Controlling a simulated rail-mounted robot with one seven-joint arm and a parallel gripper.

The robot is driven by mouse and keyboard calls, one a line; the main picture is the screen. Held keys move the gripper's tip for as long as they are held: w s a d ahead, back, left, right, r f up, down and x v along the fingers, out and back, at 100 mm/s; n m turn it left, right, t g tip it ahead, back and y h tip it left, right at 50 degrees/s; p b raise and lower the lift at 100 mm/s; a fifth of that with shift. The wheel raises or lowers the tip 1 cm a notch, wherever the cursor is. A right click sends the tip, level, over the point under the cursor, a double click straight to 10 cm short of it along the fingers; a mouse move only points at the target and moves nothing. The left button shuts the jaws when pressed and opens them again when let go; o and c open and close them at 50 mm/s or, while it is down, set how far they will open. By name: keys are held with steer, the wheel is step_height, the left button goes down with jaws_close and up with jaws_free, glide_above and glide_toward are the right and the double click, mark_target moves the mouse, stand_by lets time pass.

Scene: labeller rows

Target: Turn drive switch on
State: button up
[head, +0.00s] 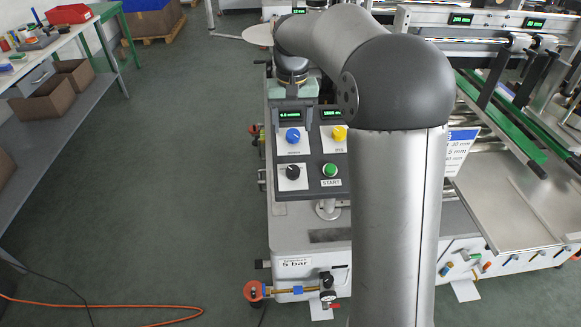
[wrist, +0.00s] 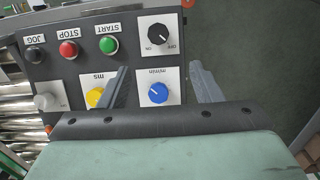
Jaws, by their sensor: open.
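The drive switch is a black rotary knob (head: 292,172) on a white plate at the lower left of the control panel. In the wrist view the black knob (wrist: 158,35) is upside down, with ON and OFF marks on its plate. Its white pointer seems to lean towards OFF. My gripper (wrist: 162,82) is open and empty, its two fingers apart. In that view the blue m/min knob (wrist: 158,92) shows between the fingers, and the black knob lies beyond the tips. In the head view my gripper (head: 296,120) is above the blue knob (head: 292,136); contact cannot be told.
Close by are a yellow knob (head: 339,133), a green START button (head: 330,170), and in the wrist view a red STOP button (wrist: 68,49) and black JOG button (wrist: 35,54). Two green displays top the panel. My arm hides the panel's right side. Open floor lies left.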

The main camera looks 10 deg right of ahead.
mark_target(293, 169)
step_height(293, 169, down, 16)
steer(key=shift+d+r+p, duration=0.15)
steer(key=shift+r+p, duration=0.1)
steer(key=shift+p, duration=0.4)
steer(key=c, duration=1)
